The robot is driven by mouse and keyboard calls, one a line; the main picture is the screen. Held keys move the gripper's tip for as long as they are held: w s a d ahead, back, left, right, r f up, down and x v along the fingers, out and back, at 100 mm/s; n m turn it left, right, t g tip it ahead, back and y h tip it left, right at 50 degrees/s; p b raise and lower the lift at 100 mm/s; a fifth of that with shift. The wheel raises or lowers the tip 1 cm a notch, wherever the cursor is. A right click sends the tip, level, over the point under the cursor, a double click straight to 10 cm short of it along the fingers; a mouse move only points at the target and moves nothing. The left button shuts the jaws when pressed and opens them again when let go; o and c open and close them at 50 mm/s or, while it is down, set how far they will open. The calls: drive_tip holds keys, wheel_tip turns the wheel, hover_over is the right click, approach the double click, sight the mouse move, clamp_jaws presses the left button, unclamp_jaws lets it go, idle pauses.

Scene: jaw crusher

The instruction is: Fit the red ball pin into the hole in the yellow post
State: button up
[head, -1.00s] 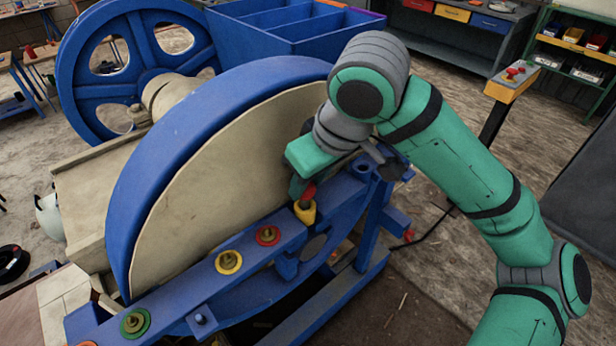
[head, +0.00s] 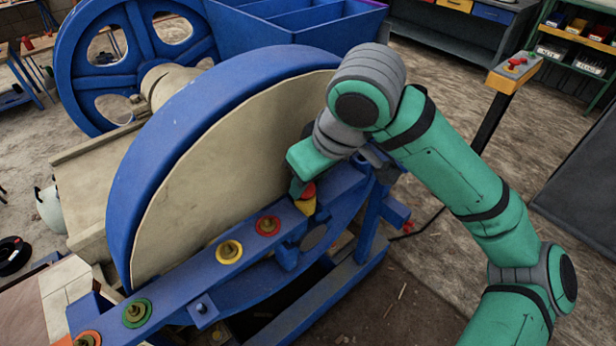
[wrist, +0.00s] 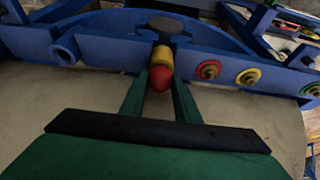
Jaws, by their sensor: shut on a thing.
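The red ball pin shows its rounded red end (wrist: 160,78) between my gripper's fingers in the wrist view. It also shows in the head view (head: 308,190). My gripper (wrist: 160,92) is shut on it. The yellow post (wrist: 162,55) stands at the blue beam directly beyond the red ball, and shows below the red ball in the head view (head: 308,207). The ball and the post overlap in both views. The hole and the pin's shank are hidden, so I cannot tell how deep the pin sits.
The blue beam (head: 190,290) carries red (head: 268,226), yellow (head: 229,252) and green (head: 137,312) rings with studs. The large blue-rimmed wheel (head: 150,160) stands close behind my gripper. A yellow control box (head: 515,72) stands at the right. Floor is open there.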

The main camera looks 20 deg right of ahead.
idle(0.3)
drive_tip(key=o, duration=1.2)
drive_tip(key=v, duration=1)
drive_tip(key=shift+s+r, duration=0.15)
drive_tip(key=shift+r, duration=0.2)
drive_tip(key=shift+d, duration=0.1)
